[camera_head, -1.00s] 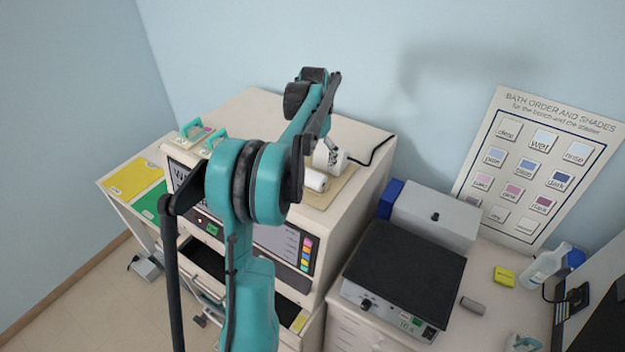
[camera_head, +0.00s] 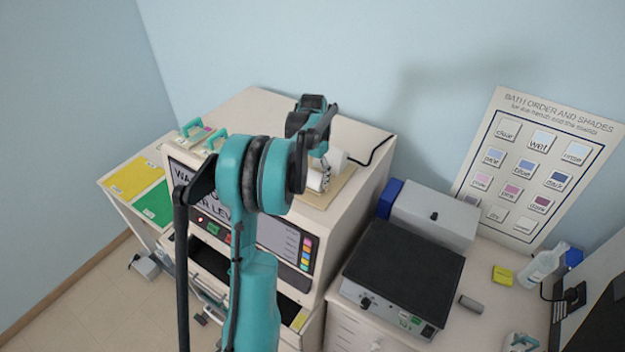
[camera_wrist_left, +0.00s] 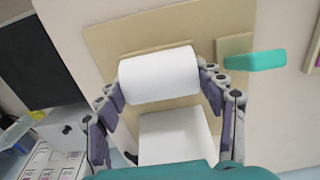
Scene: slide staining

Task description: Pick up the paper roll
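The paper roll (camera_wrist_left: 160,75) is a white cylinder lying on its side on a tan board (camera_wrist_left: 130,38) on top of the cream machine. In the head view the roll (camera_head: 316,181) shows partly behind my gripper. My left gripper (camera_wrist_left: 162,82) is low over it, with one finger beside each end of the roll in the left wrist view. The fingers are spread about the roll's length, with little gap at the ends; I cannot tell whether they touch. The left gripper (camera_head: 322,172) is partly hidden by its own arm in the head view. My right gripper is not in view.
A white block (camera_wrist_left: 175,138) stands close beside the roll. The cream machine (camera_head: 365,140) has teal handles (camera_head: 213,140) at its left. A black-topped instrument (camera_head: 405,275) and a grey box (camera_head: 436,213) stand on the bench to the right. A black cable (camera_head: 375,152) runs behind.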

